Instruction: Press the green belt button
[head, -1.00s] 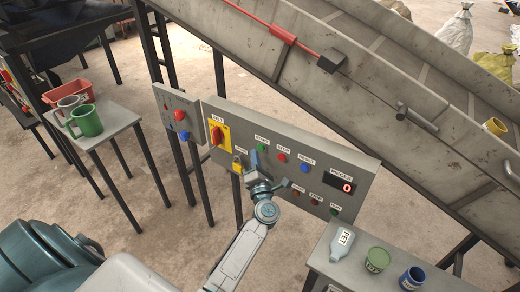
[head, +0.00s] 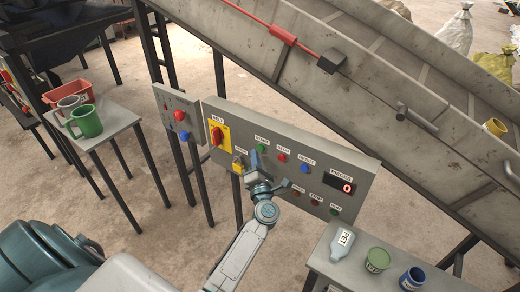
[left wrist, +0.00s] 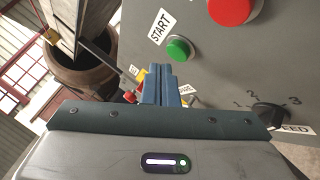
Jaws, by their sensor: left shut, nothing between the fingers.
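The green belt button (head: 262,148), under a START label, sits on the grey control panel (head: 330,160). It also shows in the left wrist view (left wrist: 179,48), just beyond my fingertips. My left gripper (head: 255,156) is shut and empty in front of the panel, its blue fingertips close below the button. In the left wrist view the fingertips (left wrist: 160,70) lie just below and left of the button; I cannot tell whether they touch it. My right gripper is not in view.
A conveyor (head: 370,90) slopes above. A side table at lower right holds a PET bottle (head: 342,245) and cups.

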